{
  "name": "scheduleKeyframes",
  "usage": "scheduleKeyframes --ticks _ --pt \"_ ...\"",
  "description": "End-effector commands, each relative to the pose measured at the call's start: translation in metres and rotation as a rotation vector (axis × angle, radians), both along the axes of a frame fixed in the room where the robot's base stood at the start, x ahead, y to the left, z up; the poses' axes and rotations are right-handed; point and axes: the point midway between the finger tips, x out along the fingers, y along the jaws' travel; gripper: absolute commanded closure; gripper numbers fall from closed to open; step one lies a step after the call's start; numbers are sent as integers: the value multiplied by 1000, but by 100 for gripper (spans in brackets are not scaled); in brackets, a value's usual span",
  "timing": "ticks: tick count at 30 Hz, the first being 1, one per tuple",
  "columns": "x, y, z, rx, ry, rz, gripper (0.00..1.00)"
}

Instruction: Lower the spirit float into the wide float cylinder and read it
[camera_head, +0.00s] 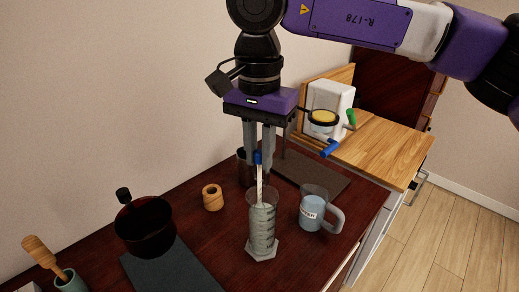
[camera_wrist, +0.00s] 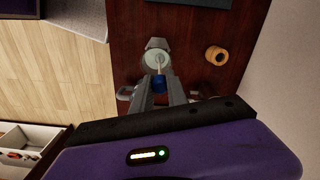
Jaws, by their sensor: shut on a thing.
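The spirit float (camera_head: 260,186) has a blue top and a thin pale stem. My gripper (camera_head: 258,166) is shut on its blue top, above the cylinder. The float hangs nearly upright, and its lower stem overlaps the mouth of the clear graduated float cylinder (camera_head: 262,232), which stands upright on a hexagonal base. The float's lower end is hard to make out through the wall. In the wrist view, the blue top (camera_wrist: 158,83) is between my fingers and the stem points at the cylinder's round mouth (camera_wrist: 155,59). The scale is too small to read.
A labelled mug (camera_head: 314,210) with bluish liquid stands close right of the cylinder. A wooden ring (camera_head: 212,197) and a dark pot (camera_head: 145,228) are left. A dark can (camera_head: 243,172) is behind my fingers. A dark mat (camera_head: 172,268) lies in front left.

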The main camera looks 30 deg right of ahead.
Motion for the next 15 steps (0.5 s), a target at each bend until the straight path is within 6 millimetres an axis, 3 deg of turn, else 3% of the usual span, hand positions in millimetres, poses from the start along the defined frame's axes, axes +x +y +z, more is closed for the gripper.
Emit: scheduleKeyframes --ticks 15 --pt "0 0 -40 -1 1 -1 100"
